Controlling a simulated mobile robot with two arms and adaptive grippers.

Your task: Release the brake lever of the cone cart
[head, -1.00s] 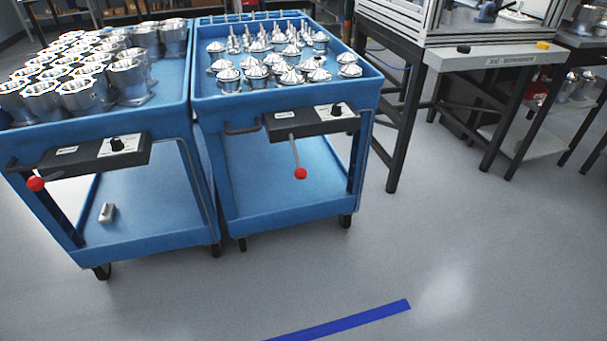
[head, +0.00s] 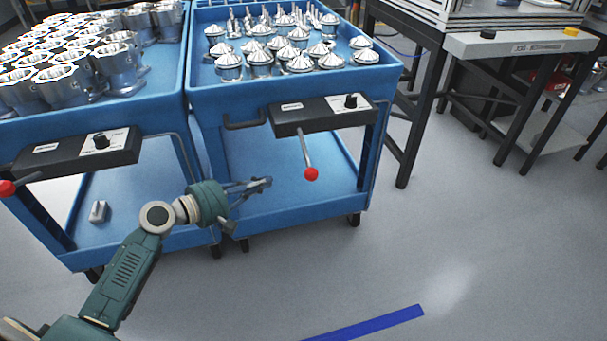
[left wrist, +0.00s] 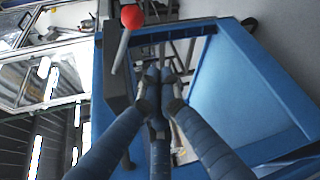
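The cone cart is the right blue cart (head: 290,92), with shiny pointed cones (head: 297,58) on its top tray. A black panel (head: 322,116) on its front edge carries the brake lever (head: 305,148), a thin metal rod pointing downward with a red ball knob (head: 311,174). My left gripper (head: 267,184) is left of and slightly below the knob, apart from it, fingers pointing right. The red knob (left wrist: 132,16) and rod (left wrist: 121,52) show beyond the fingertips, up and left. My right gripper is out of view.
A second blue cart (head: 150,113) with octagonal housings (head: 60,75) stands close on the left, with its own black panel (head: 80,152) and red knob (head: 6,188). A workbench (head: 520,45) stands at the right. Open floor with blue tape (head: 370,323) lies in front.

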